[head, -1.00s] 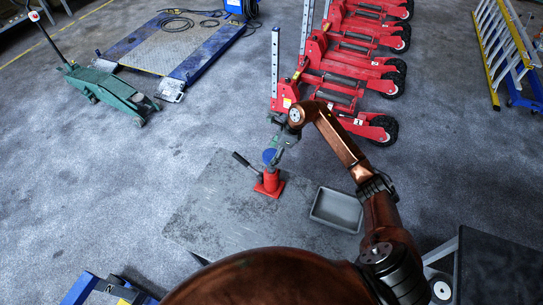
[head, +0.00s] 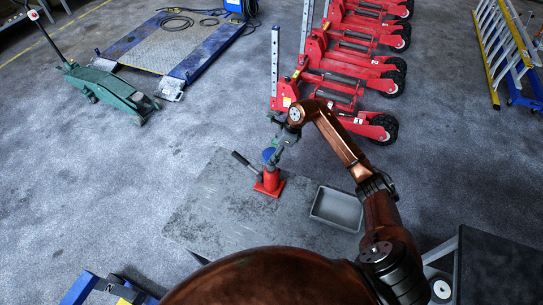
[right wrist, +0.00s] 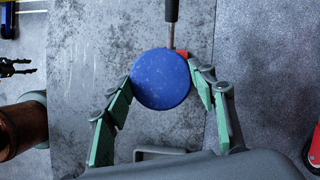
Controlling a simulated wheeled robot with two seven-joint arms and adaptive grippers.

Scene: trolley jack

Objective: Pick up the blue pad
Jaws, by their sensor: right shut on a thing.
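The blue pad (head: 268,155) is a round disc at the top of the red bottle jack (head: 268,184), partly hidden by my right gripper (head: 271,158). In the right wrist view the pad (right wrist: 161,79) fills the space between the green-lined fingers of that gripper (right wrist: 162,85), which is shut on it from both sides. I cannot tell whether the pad rests on the jack or is just clear of it. My left gripper (right wrist: 17,68) seems to show at the left edge of the right wrist view, its dark fingers apart and empty.
The jack stands on a grey mat or board (head: 210,205), its dark handle (head: 242,160) pointing up left. An empty grey tray (head: 337,209) lies to the right. Red wheeled jacks (head: 345,75) stand behind, close to my right arm. A green trolley jack (head: 110,88) is far left.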

